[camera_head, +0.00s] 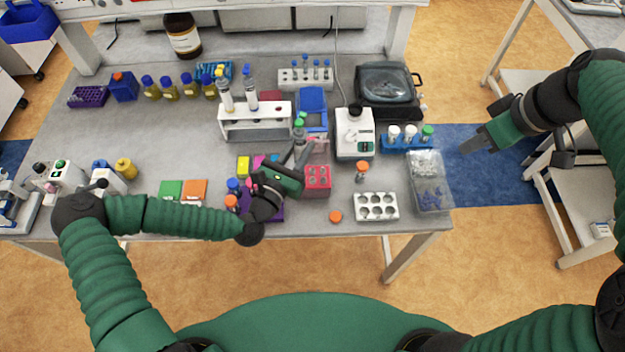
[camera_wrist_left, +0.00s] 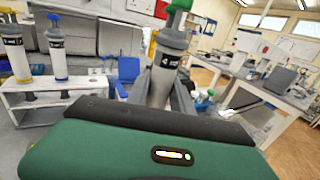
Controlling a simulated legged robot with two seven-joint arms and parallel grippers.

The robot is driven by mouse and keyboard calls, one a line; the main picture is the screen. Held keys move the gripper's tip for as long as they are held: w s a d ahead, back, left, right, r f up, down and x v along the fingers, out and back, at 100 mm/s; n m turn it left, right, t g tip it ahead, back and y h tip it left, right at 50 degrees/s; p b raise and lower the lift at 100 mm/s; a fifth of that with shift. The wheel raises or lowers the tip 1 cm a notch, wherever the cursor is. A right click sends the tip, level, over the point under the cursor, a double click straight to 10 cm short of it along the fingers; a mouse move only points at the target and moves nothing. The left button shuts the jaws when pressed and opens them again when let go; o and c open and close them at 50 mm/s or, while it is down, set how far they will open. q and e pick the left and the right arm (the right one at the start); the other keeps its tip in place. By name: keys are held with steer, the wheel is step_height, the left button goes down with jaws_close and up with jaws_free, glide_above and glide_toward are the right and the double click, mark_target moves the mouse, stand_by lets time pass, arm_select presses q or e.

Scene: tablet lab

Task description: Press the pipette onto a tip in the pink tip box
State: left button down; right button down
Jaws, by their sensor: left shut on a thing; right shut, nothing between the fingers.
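My left gripper (camera_head: 297,168) is shut on a grey pipette (camera_head: 302,146) with a green top, just left of and behind the pink tip box. In the left wrist view the pipette (camera_wrist_left: 168,68) stands roughly upright between my fingers, its green cap at the top. Its lower end is hidden behind my gripper. The pink tip box (camera_head: 318,181) sits near the front of the bench; whether the pipette touches a tip cannot be seen. My right gripper (camera_head: 476,142) is shut and empty, off to the right of the bench.
A white rack (camera_head: 254,127) with two more pipettes stands behind left. A white device (camera_head: 354,133) stands right of the pipette. A white well rack (camera_head: 376,207), an orange cap (camera_head: 335,216) and a clear bin (camera_head: 428,183) lie at front right. The left bench middle is fairly clear.

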mark_target(299, 130)
arm_select(q)
step_height(299, 130, up, 8)
steer(key=p, duration=0.5)
steer(key=shift+f, duration=0.2)
